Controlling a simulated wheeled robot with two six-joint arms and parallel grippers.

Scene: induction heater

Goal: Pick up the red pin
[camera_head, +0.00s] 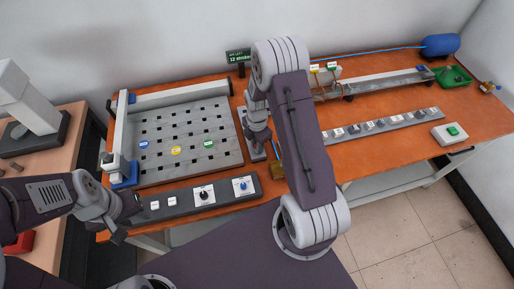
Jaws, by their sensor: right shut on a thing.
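I cannot see a red pin in the head view. My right gripper (258,146) points down over a narrow grey block (243,122), just right of the perforated grey plate. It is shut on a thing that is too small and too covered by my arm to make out. The plate (222,112) carries a blue marker (144,143), a yellow marker (176,150) and a green marker (208,143). My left gripper (128,222) is at the front left, near the left end of the control panel; I cannot tell its opening.
The control panel (222,191) with knobs lies along the orange table's front edge. At right are a long switch strip (385,125), a rail (390,80), a green tray (453,77), a blue tank (440,45) and a green-button box (452,133). A small sign (238,56) stands behind.

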